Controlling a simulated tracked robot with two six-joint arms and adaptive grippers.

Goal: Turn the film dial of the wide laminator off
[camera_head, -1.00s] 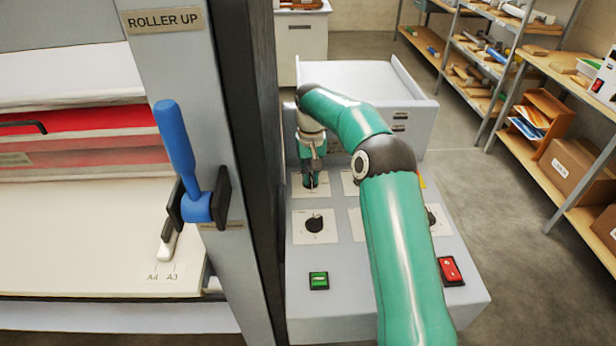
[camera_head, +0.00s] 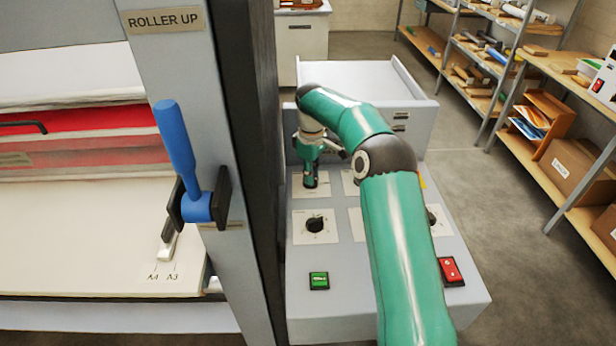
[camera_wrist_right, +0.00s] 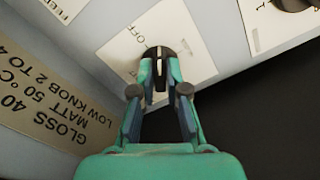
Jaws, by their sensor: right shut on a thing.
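The wide laminator (camera_head: 172,75) fills the left of the head view, with its grey control panel (camera_head: 335,268) to the right of its upright. My right gripper (camera_head: 310,186) points down at the back-left dial of that panel. In the right wrist view, the gripper (camera_wrist_right: 160,88) has its fingers closed around a black dial (camera_wrist_right: 158,53) on a white plate (camera_wrist_right: 187,37). "OFF" is printed beside this dial, and the fingers hide part of it. The dial's name cannot be read. My left gripper is not in view.
Another black dial (camera_head: 315,224) sits in front of the held one, with a green switch (camera_head: 319,281) and a red switch (camera_head: 451,271) nearer. A blue lever (camera_head: 176,150) stands on the upright to the left. Shelves (camera_head: 560,165) stand at the right.

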